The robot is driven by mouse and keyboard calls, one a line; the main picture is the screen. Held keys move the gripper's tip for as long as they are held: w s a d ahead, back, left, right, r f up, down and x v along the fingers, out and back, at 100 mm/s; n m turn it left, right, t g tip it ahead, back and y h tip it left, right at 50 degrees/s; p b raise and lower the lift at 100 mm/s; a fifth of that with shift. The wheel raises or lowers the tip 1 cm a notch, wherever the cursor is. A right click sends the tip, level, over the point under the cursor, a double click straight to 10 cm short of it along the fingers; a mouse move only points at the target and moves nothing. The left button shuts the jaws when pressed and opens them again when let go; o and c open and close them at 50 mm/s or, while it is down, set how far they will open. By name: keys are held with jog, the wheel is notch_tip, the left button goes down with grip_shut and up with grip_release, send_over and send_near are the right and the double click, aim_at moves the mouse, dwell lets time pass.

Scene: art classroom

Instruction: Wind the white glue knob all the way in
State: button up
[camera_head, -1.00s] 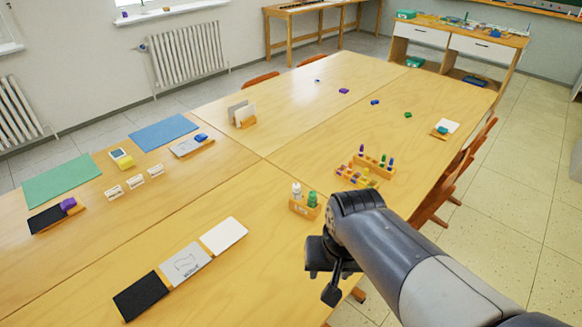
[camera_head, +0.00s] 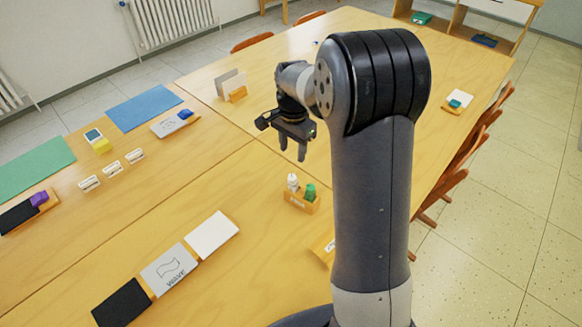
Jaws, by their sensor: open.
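A small wooden holder (camera_head: 301,201) stands on the table with two bottles in it. The white glue bottle (camera_head: 293,183) is on the left, upright, and a green bottle (camera_head: 310,192) is on the right. The white knob is too small to make out clearly. My gripper (camera_head: 293,154) is open and empty, fingers pointing down, above the table and higher in the picture than the holder. It touches neither bottle.
My own arm hides the table right of the holder; part of a wooden piece (camera_head: 324,247) shows beside it. Black, grey and white panels (camera_head: 170,268) lie at front left. Blue sheet (camera_head: 144,106), card stand (camera_head: 231,88) and small label blocks (camera_head: 111,169) lie farther back.

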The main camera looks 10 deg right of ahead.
aim_at(292, 177)
notch_tip(292, 177, down, 10)
jog(key=shift+f+p, duration=0.15)
jog(key=shift+p, duration=0.3)
grip_shut()
dwell(0.4)
jog(key=shift+n, duration=0.4)
jog(key=n+b, duration=0.1)
jog(key=n, duration=0.2)
jog(key=shift+a+n+h, duration=0.1)
jog(key=shift+n+h, duration=0.2)
jog(key=shift+n, duration=0.1)
jog(key=n, duration=0.2)
jog(key=n+b, duration=0.1)
jog(key=n, duration=0.2)
jog(key=shift+g+h, duration=0.3)
jog(key=shift+g, duration=0.1)
jog(key=shift+n, duration=0.3)
